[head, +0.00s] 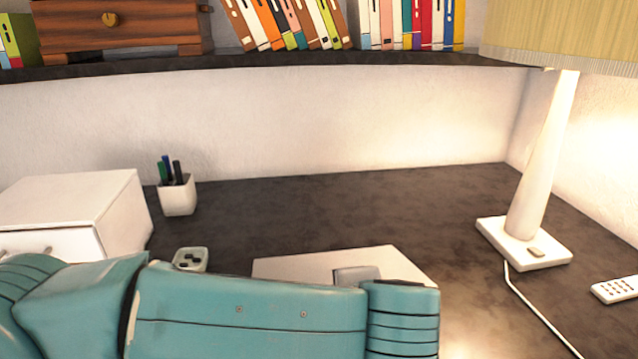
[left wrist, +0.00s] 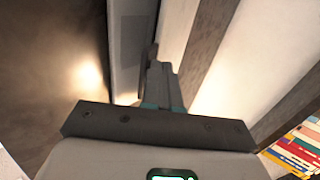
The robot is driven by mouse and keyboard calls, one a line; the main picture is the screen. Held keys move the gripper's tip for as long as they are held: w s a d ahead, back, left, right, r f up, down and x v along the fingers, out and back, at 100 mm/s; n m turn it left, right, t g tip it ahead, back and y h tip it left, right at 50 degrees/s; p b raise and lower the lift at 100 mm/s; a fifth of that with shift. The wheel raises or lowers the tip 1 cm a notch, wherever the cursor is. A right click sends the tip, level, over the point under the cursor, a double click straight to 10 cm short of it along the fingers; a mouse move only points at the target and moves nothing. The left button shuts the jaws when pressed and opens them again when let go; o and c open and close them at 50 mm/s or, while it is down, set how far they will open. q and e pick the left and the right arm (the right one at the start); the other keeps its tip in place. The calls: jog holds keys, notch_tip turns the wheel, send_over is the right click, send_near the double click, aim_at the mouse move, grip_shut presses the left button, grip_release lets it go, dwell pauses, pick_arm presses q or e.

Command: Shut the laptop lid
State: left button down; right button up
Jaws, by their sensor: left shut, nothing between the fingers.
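A pale flat slab (head: 300,266), apparently the laptop, lies on the dark desk at the bottom middle of the head view. A grey rectangular patch shows on it. My left arm covers its near part, so I cannot tell the lid's angle. In the left wrist view a grey panel with a darker rectangle, apparently part of the laptop (left wrist: 122,70), stands just left of the fingers. My left gripper (left wrist: 160,72) is shut and empty there, close beside that panel; I cannot tell whether they touch. In the head view my left gripper is hidden. My right gripper is out of view.
A white drawer box (head: 70,205), a pen cup (head: 178,196) and a small pale object (head: 190,259) stand left. A lamp (head: 535,190) and a remote (head: 615,289) are right. A shelf (head: 300,60) with books runs above. The desk behind the slab is clear.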

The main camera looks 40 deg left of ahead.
pick_arm(q)
jog(key=shift+t+y, duration=0.7)
jog(key=shift+y, duration=0.2)
jog(key=f+b, duration=0.2)
jog(key=d+f+b, duration=0.1)
jog(key=f+b, duration=0.1)
jog(key=s+f+b, duration=0.1)
jog(key=f+b, duration=0.1)
jog(key=shift+s+d+f, duration=0.1)
jog(key=shift+d+f, duration=0.1)
jog(key=shift+d, duration=0.1)
jog(key=shift+s+d+f+b, duration=0.1)
jog(key=shift+f+b, duration=0.5)
jog(key=shift+f, duration=0.2)
jog(key=shift+s+d+f, duration=0.1)
jog(key=shift+s+f, duration=0.05)
jog(key=shift+f, duration=0.1)
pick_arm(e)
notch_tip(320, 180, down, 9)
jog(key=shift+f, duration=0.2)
pick_arm(q)
jog(key=shift+f, duration=0.15)
